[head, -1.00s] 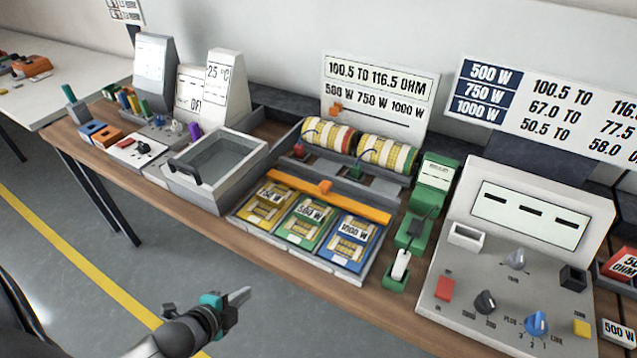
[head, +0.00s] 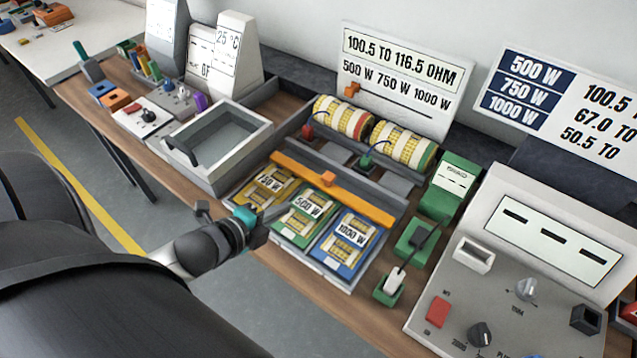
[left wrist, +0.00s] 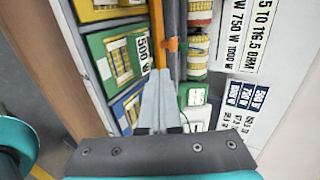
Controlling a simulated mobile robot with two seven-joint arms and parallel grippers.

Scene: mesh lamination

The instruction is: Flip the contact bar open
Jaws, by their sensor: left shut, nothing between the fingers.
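The orange contact bar (head: 365,203) lies across the tray of coil cards, along their back edge, with a small orange knob (head: 327,178) near its middle. My left gripper (head: 282,207) is at the front left of the tray, over the yellow and green cards in the head view. Its grey fingers are shut and empty. My right gripper is not in view.
Yellow (head: 262,190), green (head: 305,214) and blue (head: 345,243) cards lie in the tray. Two wound coils (head: 402,147) stand behind. A grey open box (head: 215,150) is to the left, a green device (head: 447,187) and a control panel (head: 545,275) to the right.

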